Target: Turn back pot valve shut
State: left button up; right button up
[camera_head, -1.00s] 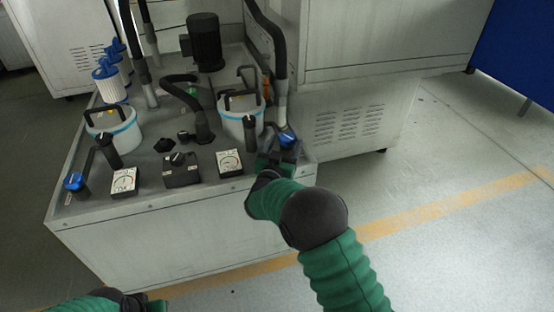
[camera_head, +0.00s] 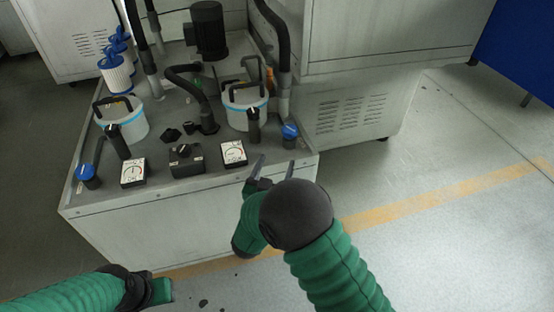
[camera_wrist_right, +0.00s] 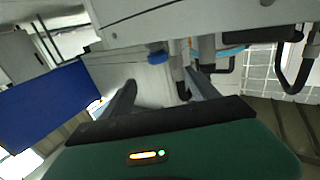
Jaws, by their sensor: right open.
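Two white pots with blue bands and black handles stand on the grey machine top, a right one (camera_head: 238,112) and a left one (camera_head: 130,128). A blue-topped valve knob (camera_head: 290,131) sits by the right pot at the top's front right corner. Another blue knob (camera_head: 86,172) sits at the front left corner.
Dial plates (camera_head: 233,153) (camera_head: 133,172) and a black switch box (camera_head: 186,160) line the front of the top. A black hose (camera_head: 188,85) and a motor (camera_head: 208,30) stand behind. A white cabinet (camera_head: 350,110) is at right.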

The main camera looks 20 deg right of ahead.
jog(key=w+d+r+n+t+y+b, duration=0.1)
jog(key=w+d+n+t+y+b, duration=0.15)
jog(key=d, duration=0.35)
jog(key=n+y, duration=0.4)
jog(key=y, duration=0.4)
send_near(292, 136)
jog(key=w+b, duration=0.1)
jog(key=w, duration=0.3)
jog(key=w+b, duration=0.2)
jog(key=w, duration=0.2)
jog(key=w+b, duration=0.2)
jog(key=w, duration=0.2)
jog(key=shift+a, duration=0.3)
jog(key=shift+w+r, duration=0.15)
jog(key=shift+w, duration=0.15)
jog(key=c, duration=1.4)
jog(key=shift+a, duration=0.1)
